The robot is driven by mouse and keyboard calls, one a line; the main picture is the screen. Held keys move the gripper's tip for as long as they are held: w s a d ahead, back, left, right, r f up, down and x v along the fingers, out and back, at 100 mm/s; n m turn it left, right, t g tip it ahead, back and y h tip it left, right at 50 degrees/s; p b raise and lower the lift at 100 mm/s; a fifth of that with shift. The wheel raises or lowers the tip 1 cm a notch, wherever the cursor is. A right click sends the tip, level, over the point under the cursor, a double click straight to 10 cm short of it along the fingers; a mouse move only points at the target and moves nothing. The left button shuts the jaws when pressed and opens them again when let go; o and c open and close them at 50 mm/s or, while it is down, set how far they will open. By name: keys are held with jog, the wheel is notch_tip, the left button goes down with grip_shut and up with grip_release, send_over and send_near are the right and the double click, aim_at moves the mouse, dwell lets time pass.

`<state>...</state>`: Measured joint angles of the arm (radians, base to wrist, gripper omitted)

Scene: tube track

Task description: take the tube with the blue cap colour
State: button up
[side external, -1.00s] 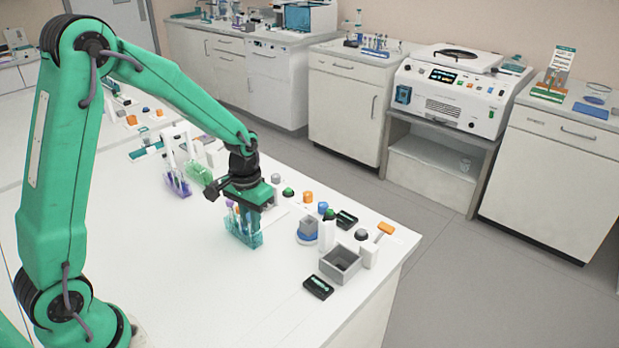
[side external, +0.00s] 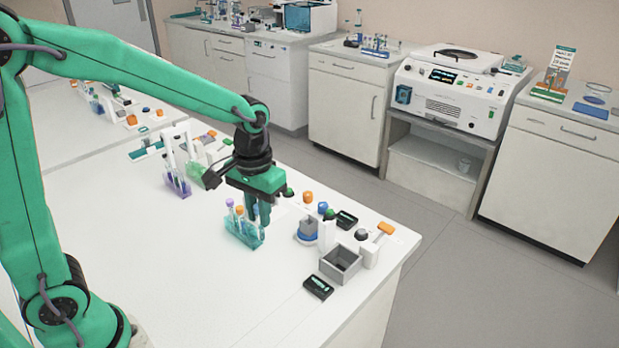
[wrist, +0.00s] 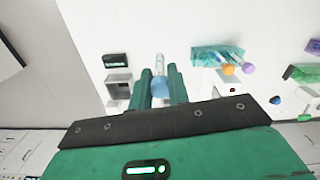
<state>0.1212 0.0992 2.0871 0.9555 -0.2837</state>
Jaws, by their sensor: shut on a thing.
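My gripper (side external: 257,222) points down beside the rack. In the wrist view its two green fingers (wrist: 160,74) are closed around a clear tube with a blue cap (wrist: 159,88). The tube's clear body reaches past the fingertips, apart from the rack. The teal rack (side external: 243,238) stands on the bench; it also shows in the wrist view (wrist: 208,55). It holds a tube with a purple cap (side external: 229,203) and one with an orange cap (side external: 239,210). In the side view the fingers mostly hide the held tube.
A purple rack (side external: 178,187) and a green rack (side external: 198,172) stand farther back left. To the right are a grey open box (side external: 340,262), a black device (side external: 318,287), a blue-based holder (side external: 307,237) and several coloured caps. The front of the bench is clear.

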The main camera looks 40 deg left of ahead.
jog(key=shift+s+d+r, duration=0.2)
jog(key=shift+d+r, duration=0.1)
jog(key=shift+d, duration=0.15)
jog(key=shift+s+d+r, duration=0.2)
jog(key=shift+d+r, duration=0.1)
jog(key=shift+d, duration=0.15)
